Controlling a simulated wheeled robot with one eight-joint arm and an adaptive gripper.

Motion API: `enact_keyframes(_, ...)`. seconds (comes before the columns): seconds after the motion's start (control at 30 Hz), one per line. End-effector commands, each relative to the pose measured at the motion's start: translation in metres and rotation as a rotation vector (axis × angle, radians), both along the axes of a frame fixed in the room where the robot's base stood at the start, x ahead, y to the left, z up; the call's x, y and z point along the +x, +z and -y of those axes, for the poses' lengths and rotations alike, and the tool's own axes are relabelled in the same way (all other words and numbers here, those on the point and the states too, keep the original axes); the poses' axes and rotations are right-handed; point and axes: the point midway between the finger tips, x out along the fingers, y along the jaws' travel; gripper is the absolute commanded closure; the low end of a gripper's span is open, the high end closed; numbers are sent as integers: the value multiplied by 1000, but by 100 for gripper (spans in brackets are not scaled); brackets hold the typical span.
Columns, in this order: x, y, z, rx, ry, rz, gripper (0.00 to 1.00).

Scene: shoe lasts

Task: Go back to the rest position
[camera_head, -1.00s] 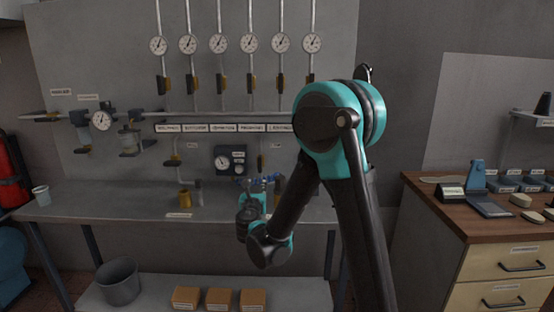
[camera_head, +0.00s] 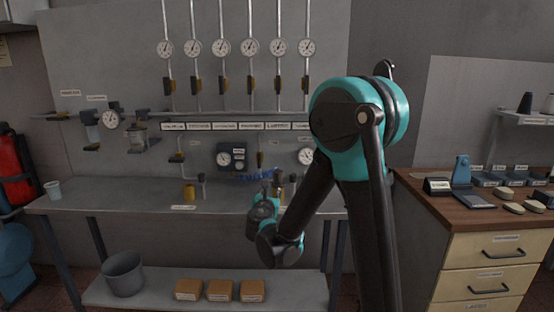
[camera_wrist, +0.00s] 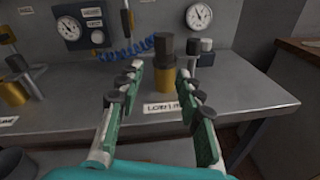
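My gripper (camera_wrist: 160,98) is open in the wrist view, its two fingers well apart with nothing between them. Beyond the fingertips, a brass cylinder with a dark top (camera_wrist: 164,72) stands upright on the grey bench, apart from the gripper. In the head view my arm (camera_head: 350,150) reaches down toward the bench, and the gripper end is mostly hidden behind the wrist links.
The grey bench (camera_head: 110,203) carries another brass piece (camera_head: 189,192) and a light cup (camera_head: 53,190). Gauges hang on the wall panel behind. A bucket (camera_head: 123,273) and several boxes are on the lower shelf. A wooden-topped drawer cabinet (camera_head: 470,225) stands at right.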

Motion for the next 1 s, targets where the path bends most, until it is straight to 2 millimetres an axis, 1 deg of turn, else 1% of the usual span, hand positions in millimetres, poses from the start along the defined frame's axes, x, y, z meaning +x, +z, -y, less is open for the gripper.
enact_keyframes(0.03,-2,-1,14,49,-28,-14,64)
enact_keyframes(0.07,-4,-3,21,83,-45,-22,64)
enact_keyframes(0.17,-11,-9,51,219,-116,-56,64)
enact_keyframes(0.23,-19,-15,75,330,-176,-80,64)
enact_keyframes(0.27,-23,-18,85,384,-205,-90,64)
enact_keyframes(0.3,-30,-23,101,463,-251,-104,64)
enact_keyframes(0.37,-43,-31,125,596,-330,-125,64)
enact_keyframes(0.4,-54,-38,143,699,-393,-140,64)
enact_keyframes(0.47,-76,-51,170,872,-504,-156,64)
enact_keyframes(0.5,-93,-60,186,990,-585,-165,64)
enact_keyframes(0.57,-119,-75,206,1167,-707,-172,64)
enact_keyframes(0.6,-137,-85,217,1283,-792,-174,64)
enact_keyframes(0.67,-166,-99,229,1453,-922,-169,64)
enact_keyframes(0.7,-185,-109,234,1564,-1011,-163,64)
enact_keyframes(0.77,-213,-122,238,1724,-1145,-150,64)
enact_keyframes(0.8,-231,-130,238,1823,-1234,-140,64)
enact_keyframes(0.9,-268,-146,233,2031,-1430,-110,64)
enact_keyframes(1.0,-294,-156,225,2177,-1583,-86,64)
